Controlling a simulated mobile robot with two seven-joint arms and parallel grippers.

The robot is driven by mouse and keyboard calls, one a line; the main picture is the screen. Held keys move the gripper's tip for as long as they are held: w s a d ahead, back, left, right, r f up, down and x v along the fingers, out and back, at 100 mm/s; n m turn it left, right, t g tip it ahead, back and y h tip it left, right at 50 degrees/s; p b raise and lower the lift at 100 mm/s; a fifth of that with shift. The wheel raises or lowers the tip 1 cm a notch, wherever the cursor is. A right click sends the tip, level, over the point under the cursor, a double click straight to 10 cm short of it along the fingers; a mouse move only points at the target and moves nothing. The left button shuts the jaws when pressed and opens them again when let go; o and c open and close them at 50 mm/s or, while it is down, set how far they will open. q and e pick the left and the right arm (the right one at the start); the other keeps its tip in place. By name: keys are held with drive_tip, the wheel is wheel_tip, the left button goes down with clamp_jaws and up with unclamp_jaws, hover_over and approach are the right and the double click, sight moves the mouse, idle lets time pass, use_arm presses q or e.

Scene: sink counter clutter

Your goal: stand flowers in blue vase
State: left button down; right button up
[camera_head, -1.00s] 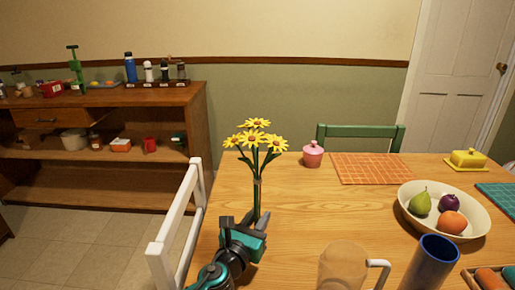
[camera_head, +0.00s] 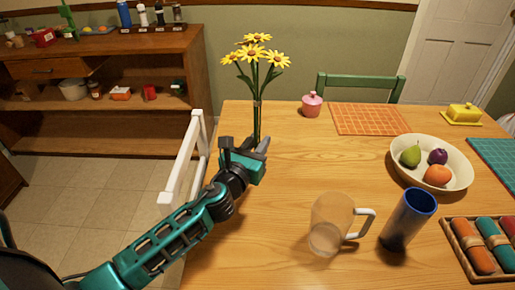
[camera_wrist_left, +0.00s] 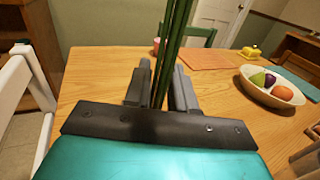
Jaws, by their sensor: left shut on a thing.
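The flowers (camera_head: 256,66) are a tied bunch of yellow blooms on long green stems, held upright over the left part of the table. My left gripper (camera_head: 262,146) is shut on the stems near their lower part; the stems also show between its fingers in the left wrist view (camera_wrist_left: 168,60). The blue vase (camera_head: 408,220) is a tall dark blue cylinder, upright on the table to the right of the gripper, with its open top showing. Its inside looks empty as far as I can see. My right gripper is not in view.
A clear pitcher (camera_head: 330,222) with a white handle stands just left of the vase. A cream fruit bowl (camera_head: 462,180) is behind it, and a wooden tray (camera_head: 452,238) of rolled cloths lies right. A white chair (camera_head: 187,158) stands at the table's left edge. The table's middle is clear.

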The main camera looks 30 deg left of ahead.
use_arm(q)
wheel_tip(320, 180, up, 6)
drive_tip(key=shift+f+p, duration=0.1)
drive_tip(key=shift+p, duration=0.95)
wheel_tip(320, 180, up, 5)
drive_tip(key=shift+r, duration=0.15)
drive_tip(key=h, duration=0.1)
approach(256, 106)
drive_tip(key=d+f, duration=0.3)
drive_tip(key=d, duration=0.3)
drive_tip(key=shift+m, duration=0.3)
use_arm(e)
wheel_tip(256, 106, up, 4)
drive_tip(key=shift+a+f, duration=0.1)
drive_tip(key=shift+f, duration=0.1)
use_arm(q)
drive_tip(key=shift+w, duration=0.1)
